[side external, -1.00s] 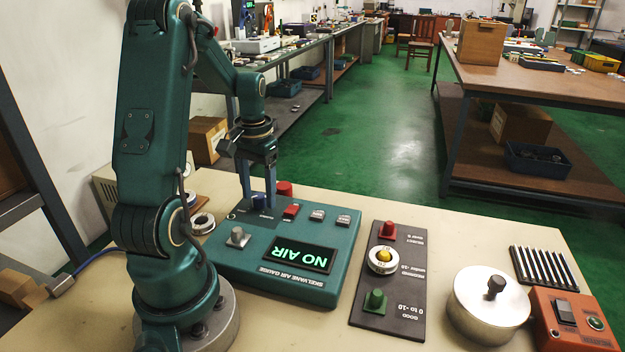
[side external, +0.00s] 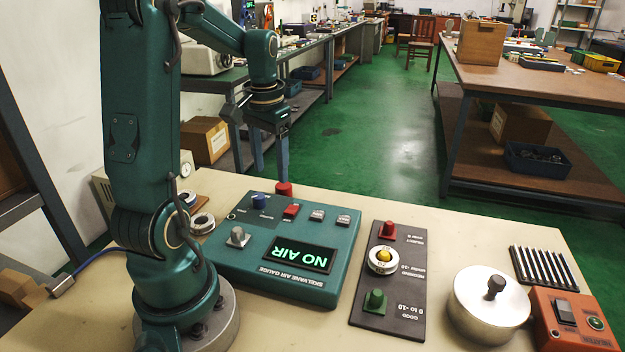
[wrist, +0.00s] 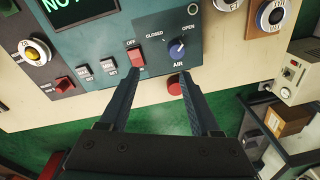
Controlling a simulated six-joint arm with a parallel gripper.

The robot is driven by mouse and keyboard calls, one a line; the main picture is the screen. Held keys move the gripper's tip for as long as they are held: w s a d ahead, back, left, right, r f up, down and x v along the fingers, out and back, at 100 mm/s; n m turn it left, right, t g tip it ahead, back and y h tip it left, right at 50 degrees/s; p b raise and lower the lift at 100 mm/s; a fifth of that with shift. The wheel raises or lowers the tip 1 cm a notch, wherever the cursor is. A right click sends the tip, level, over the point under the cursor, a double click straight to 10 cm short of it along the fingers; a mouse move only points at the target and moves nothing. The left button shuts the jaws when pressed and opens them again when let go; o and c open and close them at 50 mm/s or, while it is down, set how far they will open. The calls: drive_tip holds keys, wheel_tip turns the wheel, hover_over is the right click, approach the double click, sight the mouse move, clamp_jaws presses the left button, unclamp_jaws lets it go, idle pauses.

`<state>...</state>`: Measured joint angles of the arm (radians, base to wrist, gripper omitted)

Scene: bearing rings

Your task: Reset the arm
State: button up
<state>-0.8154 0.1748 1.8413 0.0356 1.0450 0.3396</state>
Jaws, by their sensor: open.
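My gripper (side external: 268,165) is open and empty, raised above the back edge of the teal air gauge box (side external: 340,255). In the wrist view my gripper (wrist: 157,86) has its two fingers spread apart, with the gauge's blue AIR knob (wrist: 176,48) and a red switch (wrist: 137,58) beyond the tips. The blue knob also shows in the side view (side external: 258,200), clear of the fingers. The knob's pointer sits between CLOSED and OPEN in the wrist view. The gauge display (side external: 301,255) reads NO AIR in green.
A dark board (side external: 372,318) with red, yellow and green pegs stands right of the gauge; a ring (side external: 382,262) is around the yellow peg. A lidded metal pot (side external: 470,318), a ribbed rack (side external: 545,266) and an orange switch box (side external: 570,325) stand farther right. Rings lie left of the gauge.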

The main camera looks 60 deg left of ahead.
drive_tip(key=w+d+r+m+t, duration=0.2)
drive_tip(key=d+r+m, duration=0.15)
drive_tip(key=d, duration=0.35)
drive_tip(key=s+d+m+t, duration=0.1)
drive_tip(key=s+d, duration=0.2)
drive_tip(key=d, duration=0.4)
drive_tip(key=s+d+t+h, duration=0.1)
drive_tip(key=s+d+t, duration=0.1)
drive_tip(key=d, duration=0.5)
drive_tip(key=shift+s+r+m, duration=0.2)
drive_tip(key=shift+s+m, duration=0.15)
drive_tip(key=shift+s, duration=0.5)
